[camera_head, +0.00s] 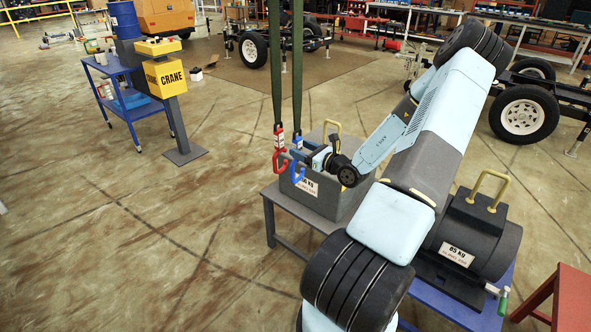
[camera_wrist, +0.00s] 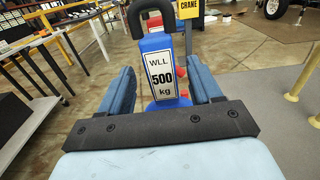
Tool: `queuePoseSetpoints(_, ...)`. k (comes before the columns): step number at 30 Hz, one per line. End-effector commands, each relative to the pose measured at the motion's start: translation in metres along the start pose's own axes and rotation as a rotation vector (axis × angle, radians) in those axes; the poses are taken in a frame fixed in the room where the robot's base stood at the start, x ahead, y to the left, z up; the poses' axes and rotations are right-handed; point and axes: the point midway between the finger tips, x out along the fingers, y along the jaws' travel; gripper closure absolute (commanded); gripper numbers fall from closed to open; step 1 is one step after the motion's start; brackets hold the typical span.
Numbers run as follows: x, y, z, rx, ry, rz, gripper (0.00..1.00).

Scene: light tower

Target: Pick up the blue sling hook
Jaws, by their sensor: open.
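The blue sling hook (camera_head: 297,173) hangs from a green sling above a grey weight box, with its hook end low. In the wrist view its blue body (camera_wrist: 150,44) carries a white "WLL 500 kg" label and has a dark shackle on top. My gripper (camera_head: 309,158) is beside it on the right in the head view. In the wrist view the gripper's fingers (camera_wrist: 160,72) are open, one on each side of the blue body, with gaps visible. The hook's lower end is partly hidden there behind the gripper's dark crossbar. No contact is clear.
A red sling hook (camera_head: 279,152) hangs close by on the left, on a second sling; part shows behind the blue one. The grey weight box (camera_head: 342,203) with a yellow handle stands below. An 85 kg weight (camera_head: 470,240) stands at right. Floor at left is clear.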

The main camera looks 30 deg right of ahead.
Motion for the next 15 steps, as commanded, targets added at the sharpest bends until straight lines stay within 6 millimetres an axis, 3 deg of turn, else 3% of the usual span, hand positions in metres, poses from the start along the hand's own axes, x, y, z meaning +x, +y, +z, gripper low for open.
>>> queuePoseSetpoints(9, 0.040, -0.001, 0.001, 0.000, -0.002, 0.001, 0.36)
queuePoseSetpoints(15, 0.043, -0.001, 0.001, 0.000, -0.001, 0.001, 0.36)
